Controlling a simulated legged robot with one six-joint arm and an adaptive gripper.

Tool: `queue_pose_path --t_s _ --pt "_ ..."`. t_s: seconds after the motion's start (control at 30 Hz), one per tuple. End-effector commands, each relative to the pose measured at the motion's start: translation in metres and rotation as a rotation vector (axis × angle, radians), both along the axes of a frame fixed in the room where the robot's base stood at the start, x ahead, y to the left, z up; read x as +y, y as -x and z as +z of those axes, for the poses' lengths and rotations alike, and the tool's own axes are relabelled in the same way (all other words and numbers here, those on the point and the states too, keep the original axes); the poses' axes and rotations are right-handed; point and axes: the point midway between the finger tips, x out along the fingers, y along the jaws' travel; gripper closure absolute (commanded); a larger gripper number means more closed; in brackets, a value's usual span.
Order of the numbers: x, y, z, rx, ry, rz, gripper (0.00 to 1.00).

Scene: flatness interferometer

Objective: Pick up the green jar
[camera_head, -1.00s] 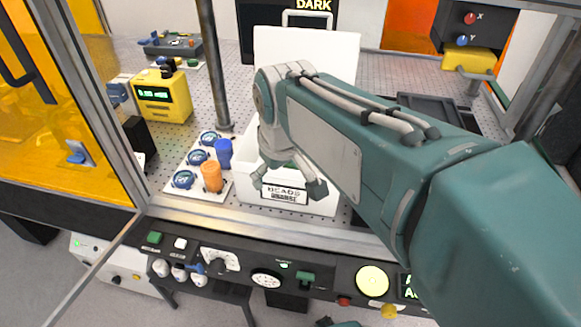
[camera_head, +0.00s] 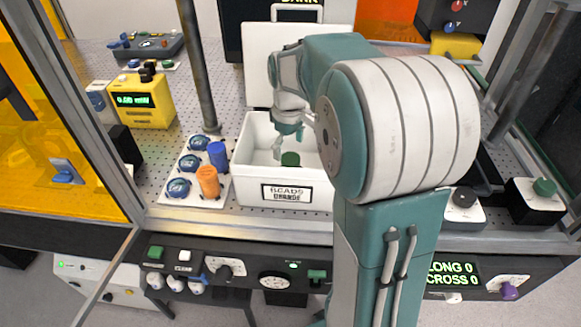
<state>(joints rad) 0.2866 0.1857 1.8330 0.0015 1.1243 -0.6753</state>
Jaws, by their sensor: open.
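The green jar (camera_head: 290,159) is small and dark green, and it sits inside the white open box labelled "BEADS" (camera_head: 246,190), near its middle. Its top and upper side show; its lower part is hidden by the box's front wall. My gripper (camera_head: 283,150) reaches down into the box just above and behind the jar. It is open, with a finger visible left of the jar; the other finger is hard to make out. I see no sign of it holding anything.
Left of the box, a white tray (camera_head: 207,200) holds a blue jar (camera_head: 217,155), an orange jar (camera_head: 208,181) and several round blue-marked pieces. A vertical post (camera_head: 200,70) stands behind the tray. The box's raised white lid (camera_head: 262,60) is behind. A control panel runs along the front.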

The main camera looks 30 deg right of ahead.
Motion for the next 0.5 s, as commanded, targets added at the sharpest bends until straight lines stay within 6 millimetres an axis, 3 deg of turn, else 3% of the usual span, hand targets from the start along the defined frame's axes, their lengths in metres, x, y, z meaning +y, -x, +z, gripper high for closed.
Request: queue_pose_path --t_s 0.5 --pt "-0.001 0.005 -0.058 0.001 0.001 0.000 0.00"
